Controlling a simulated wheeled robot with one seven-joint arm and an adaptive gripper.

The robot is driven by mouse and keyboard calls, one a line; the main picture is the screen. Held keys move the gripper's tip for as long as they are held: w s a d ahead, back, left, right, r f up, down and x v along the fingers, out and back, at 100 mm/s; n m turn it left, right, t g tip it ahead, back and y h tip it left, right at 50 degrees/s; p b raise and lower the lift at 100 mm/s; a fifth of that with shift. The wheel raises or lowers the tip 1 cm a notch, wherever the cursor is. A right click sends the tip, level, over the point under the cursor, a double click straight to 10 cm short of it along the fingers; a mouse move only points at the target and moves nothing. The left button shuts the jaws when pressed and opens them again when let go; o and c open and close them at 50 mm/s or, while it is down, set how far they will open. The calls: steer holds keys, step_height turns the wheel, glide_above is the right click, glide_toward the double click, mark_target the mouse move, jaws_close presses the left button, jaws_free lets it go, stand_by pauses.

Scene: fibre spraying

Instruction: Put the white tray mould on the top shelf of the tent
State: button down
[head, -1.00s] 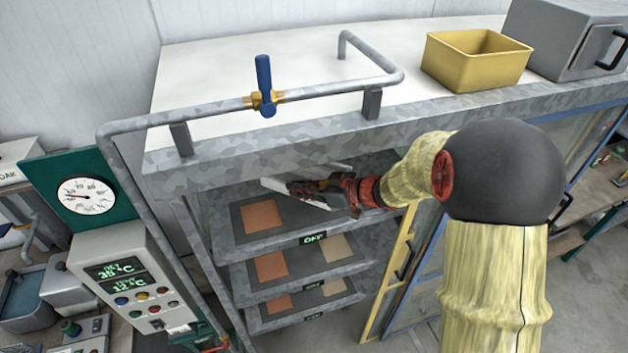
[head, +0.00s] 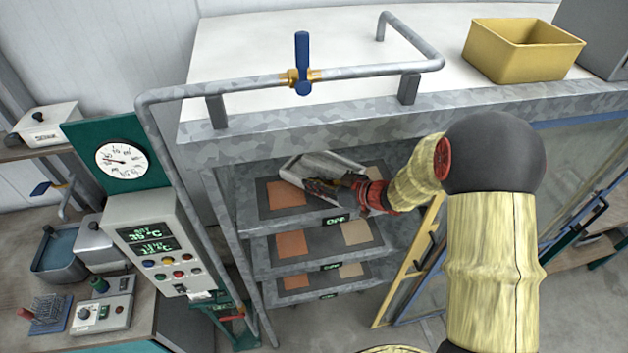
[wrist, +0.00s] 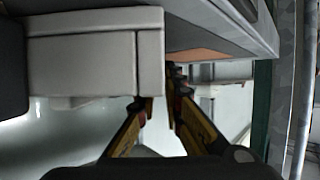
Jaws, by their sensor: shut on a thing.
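The white tray mould (head: 322,163) is in my gripper (head: 322,186), inside the open front of the grey metal tent (head: 420,118). It is over the back of the top shelf (head: 262,228), above the dark mat. I cannot tell whether it touches the shelf. In the wrist view the mould (wrist: 85,55) fills the upper left, and my gripper (wrist: 160,98) is shut on its edge. The gripper and wrist hide part of the mould and the shelf's right half.
Two lower shelves (head: 262,250) with orange and beige patches lie below. A pipe rail with a blue-handled valve (head: 302,65) runs in front of the tent's top. A yellow bin (head: 515,60) stands on top. A control box (head: 160,240) is at the left.

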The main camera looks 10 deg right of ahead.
steer(key=shift+r, duration=0.1)
steer(key=c, duration=2.3)
jaws_free()
steer(key=shift+f, duration=0.2)
steer(key=shift+c, duration=0.2)
steer(key=o, duration=0.4)
steer(key=shift+r, duration=0.1)
steer(key=shift+s+d+r, duration=0.1)
steer(key=v, duration=1.1)
steer(key=shift+s+d+r, duration=0.1)
steer(key=shift+s+d, duration=0.05)
steer(key=shift+s, duration=0.25)
steer(key=shift+w+b, duration=0.1)
steer(key=shift+b, duration=0.2)
